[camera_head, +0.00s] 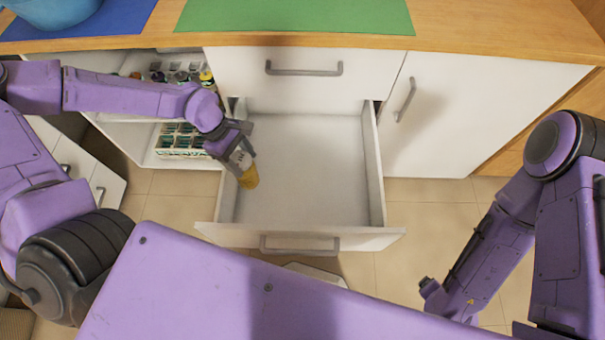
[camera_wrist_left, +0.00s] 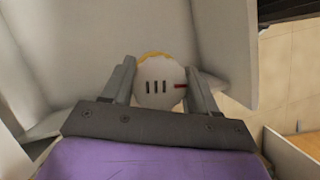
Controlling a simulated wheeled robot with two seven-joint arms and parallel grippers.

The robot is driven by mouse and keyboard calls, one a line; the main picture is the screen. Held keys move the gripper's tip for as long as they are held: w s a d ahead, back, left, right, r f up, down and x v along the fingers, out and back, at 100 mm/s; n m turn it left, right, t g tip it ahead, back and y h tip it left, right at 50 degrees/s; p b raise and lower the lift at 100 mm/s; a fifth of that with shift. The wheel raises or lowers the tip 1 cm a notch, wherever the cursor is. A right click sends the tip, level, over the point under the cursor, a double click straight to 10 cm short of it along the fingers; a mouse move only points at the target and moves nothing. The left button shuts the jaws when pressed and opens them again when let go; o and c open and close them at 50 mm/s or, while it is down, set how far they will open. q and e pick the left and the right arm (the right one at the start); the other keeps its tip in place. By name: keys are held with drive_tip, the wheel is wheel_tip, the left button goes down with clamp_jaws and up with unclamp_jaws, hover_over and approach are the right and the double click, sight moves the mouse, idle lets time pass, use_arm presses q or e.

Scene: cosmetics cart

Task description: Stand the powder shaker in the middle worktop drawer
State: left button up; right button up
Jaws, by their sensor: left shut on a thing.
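The powder shaker (camera_head: 248,178) is in my left gripper (camera_head: 241,158), over the left part of the open drawer. Its yellow-orange part points down in the head view. In the left wrist view, the shaker's pale round end (camera_wrist_left: 158,82) with dark slots and a red mark sits between the two fingers of the left gripper (camera_wrist_left: 158,90). I cannot tell whether its lower end touches the drawer floor. The open white drawer (camera_head: 310,180) is empty apart from the shaker. My right gripper (camera_head: 436,292) hangs at the lower right, away from the drawer; its fingers are not clear.
A closed drawer (camera_head: 302,90) with a grey handle is above the open one. A closed cabinet door (camera_head: 475,110) is to the right. An open compartment at left holds several bottles (camera_head: 178,75) and a patterned box (camera_head: 180,140). The worktop (camera_head: 450,25) carries a green mat (camera_head: 295,15).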

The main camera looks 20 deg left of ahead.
use_arm(q)
drive_tip(key=s+d+f+n+t+b, duration=0.1)
drive_tip(key=s+d+f+n, duration=0.25)
drive_tip(key=s, duration=0.25)
drive_tip(key=w+d+f+b, duration=0.7)
drive_tip(key=w+d+f, duration=0.1)
drive_tip(key=d+f, duration=0.4)
drive_tip(key=shift+b, duration=0.35)
drive_tip(key=shift+n, duration=0.25)
clamp_jaws()
drive_tip(key=o, duration=1.5)
unclamp_jaws()
drive_tip(key=p+v, duration=0.1)
drive_tip(key=v, duration=0.3)
drive_tip(key=p+v, duration=0.1)
drive_tip(key=v, duration=0.3)
drive_tip(key=p+v, duration=0.2)
drive_tip(key=v, duration=0.2)
drive_tip(key=shift+s+r, duration=0.1)
drive_tip(key=shift+s, duration=0.2)
